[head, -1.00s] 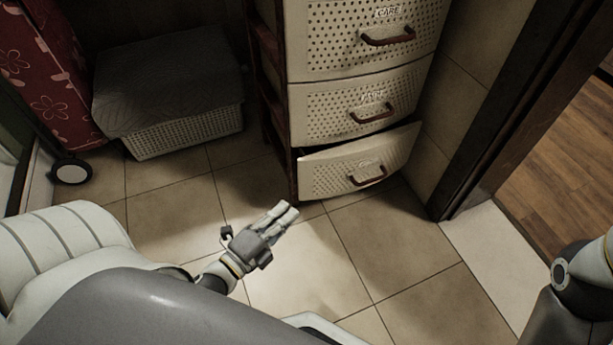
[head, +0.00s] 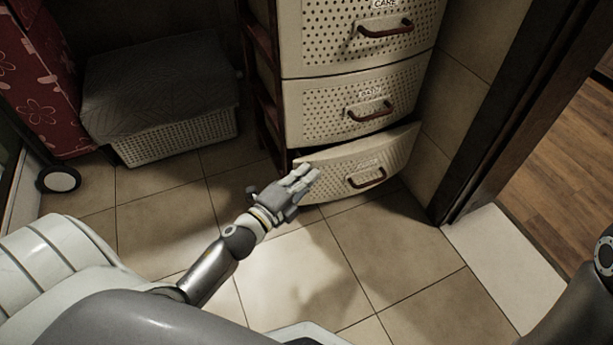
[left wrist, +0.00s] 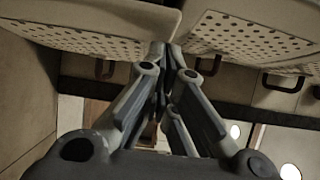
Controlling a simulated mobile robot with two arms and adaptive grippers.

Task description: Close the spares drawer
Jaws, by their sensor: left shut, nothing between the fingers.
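The bottom drawer (head: 358,163) of the cream drawer unit is pulled out a little, its front standing forward and at a slant. It has a brown handle (head: 367,178) and a label too small to read. My left gripper (head: 306,173) is shut and empty, its tips over the left end of that drawer's front in the head view; I cannot tell whether they touch. In the left wrist view the shut fingers (left wrist: 164,52) point towards dotted drawer fronts; which drawer is which is unclear there. My right gripper is out of view.
The middle drawer (head: 330,102) and upper drawer (head: 330,38) look shut. A lidded basket (head: 180,133) stands left of the unit. A dark door frame (head: 500,135) is on the right. The tiled floor (head: 390,240) before the unit is clear.

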